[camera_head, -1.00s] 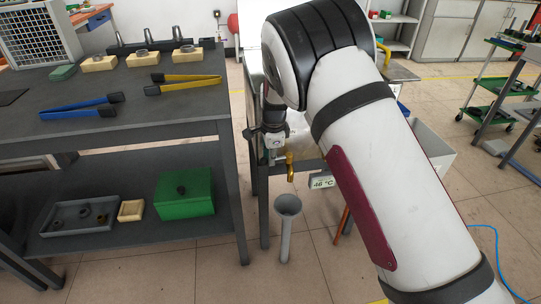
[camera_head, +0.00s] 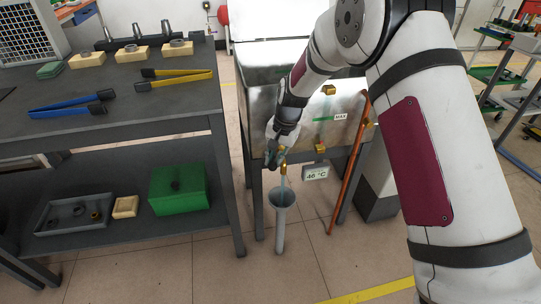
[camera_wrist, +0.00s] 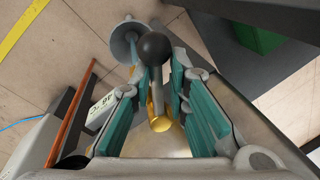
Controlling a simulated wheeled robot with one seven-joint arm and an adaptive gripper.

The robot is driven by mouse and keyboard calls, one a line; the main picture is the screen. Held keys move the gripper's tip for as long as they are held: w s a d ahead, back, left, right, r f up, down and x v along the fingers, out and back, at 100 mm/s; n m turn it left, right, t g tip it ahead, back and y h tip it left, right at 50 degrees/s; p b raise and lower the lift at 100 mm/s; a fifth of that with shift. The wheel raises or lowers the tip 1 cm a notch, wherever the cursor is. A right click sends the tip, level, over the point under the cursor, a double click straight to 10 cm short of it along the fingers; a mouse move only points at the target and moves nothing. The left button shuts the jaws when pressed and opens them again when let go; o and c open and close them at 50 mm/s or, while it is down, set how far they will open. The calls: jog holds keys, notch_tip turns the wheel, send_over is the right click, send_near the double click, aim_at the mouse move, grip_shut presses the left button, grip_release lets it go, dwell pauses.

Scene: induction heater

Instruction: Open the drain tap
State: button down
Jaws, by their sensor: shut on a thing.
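The brass drain tap (camera_head: 283,168) is at the lower front of the metal tank (camera_head: 255,92), mostly hidden behind my gripper (camera_head: 276,155). In the wrist view, the tap's lever with a black ball knob (camera_wrist: 154,47) stands between the teal finger pads of my gripper (camera_wrist: 159,68). The fingers are shut on the lever, below the knob. Brass (camera_wrist: 158,118) shows under it. A thin pale-blue stream (camera_head: 283,182) runs from the tap into the grey funnel (camera_head: 283,198) below. The funnel also shows in the wrist view (camera_wrist: 120,38).
A dark workbench (camera_head: 120,125) with blue tongs (camera_head: 70,105) and yellow tongs (camera_head: 175,77) stands close on the left. A copper pipe (camera_head: 348,160) and a 46 °C display (camera_head: 316,173) are right of the tap. A green box (camera_head: 178,189) sits on the bench's lower shelf.

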jog(key=d+n, duration=0.1)
jog(key=n, duration=0.1)
jog(key=d+n+g, duration=0.1)
jog(key=n, duration=0.2)
jog(key=d+n, duration=0.1)
jog(key=n, duration=0.1)
jog(key=shift+s+d+f+g, duration=0.15)
jog(key=shift+s+d+g, duration=0.15)
jog(key=shift+s+d, duration=0.1)
jog(key=shift+w+d, duration=0.1)
jog(key=shift+d, duration=0.15)
jog(key=c, duration=1.3)
grip_release()
jog(key=shift+d, duration=0.1)
jog(key=shift+c, duration=0.2)
jog(key=shift+w, duration=0.1)
